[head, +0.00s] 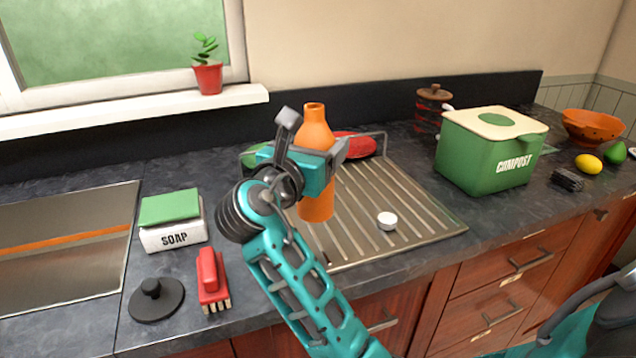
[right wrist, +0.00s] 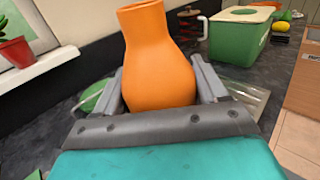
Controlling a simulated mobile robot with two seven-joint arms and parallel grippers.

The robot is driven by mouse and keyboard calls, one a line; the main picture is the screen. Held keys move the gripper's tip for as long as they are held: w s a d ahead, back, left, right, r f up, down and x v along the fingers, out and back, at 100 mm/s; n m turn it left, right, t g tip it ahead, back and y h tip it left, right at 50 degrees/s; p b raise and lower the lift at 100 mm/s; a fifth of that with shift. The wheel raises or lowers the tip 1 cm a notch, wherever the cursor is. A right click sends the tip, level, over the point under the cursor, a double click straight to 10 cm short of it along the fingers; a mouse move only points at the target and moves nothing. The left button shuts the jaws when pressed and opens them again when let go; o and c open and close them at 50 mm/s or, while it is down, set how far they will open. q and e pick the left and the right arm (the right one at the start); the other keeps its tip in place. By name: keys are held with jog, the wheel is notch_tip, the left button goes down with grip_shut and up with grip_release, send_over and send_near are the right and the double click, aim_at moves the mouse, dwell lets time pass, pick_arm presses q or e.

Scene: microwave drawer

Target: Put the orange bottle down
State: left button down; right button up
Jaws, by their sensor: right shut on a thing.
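The orange bottle (head: 315,128) is upright in the head view, in front of the far left part of the ribbed metal drying rack (head: 405,197). My right gripper (head: 326,160) is shut around its body. In the right wrist view the bottle (right wrist: 158,65) stands between the two grey fingers, its lower end hidden by the gripper. I cannot tell whether its base touches the rack.
A white round cap (head: 387,221) lies on the rack, with a red item (head: 357,145) behind. The green compost bin (head: 490,150) stands right. The soap box (head: 173,235), red brush (head: 210,280), black stopper (head: 156,298) and sink (head: 60,270) are left.

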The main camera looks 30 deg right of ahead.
jog(key=shift+f+b, duration=0.5)
jog(key=shift+f, duration=2.45)
jog(key=o, duration=1)
jog(key=shift+f, duration=0.1)
jog(key=shift+o, duration=0.2)
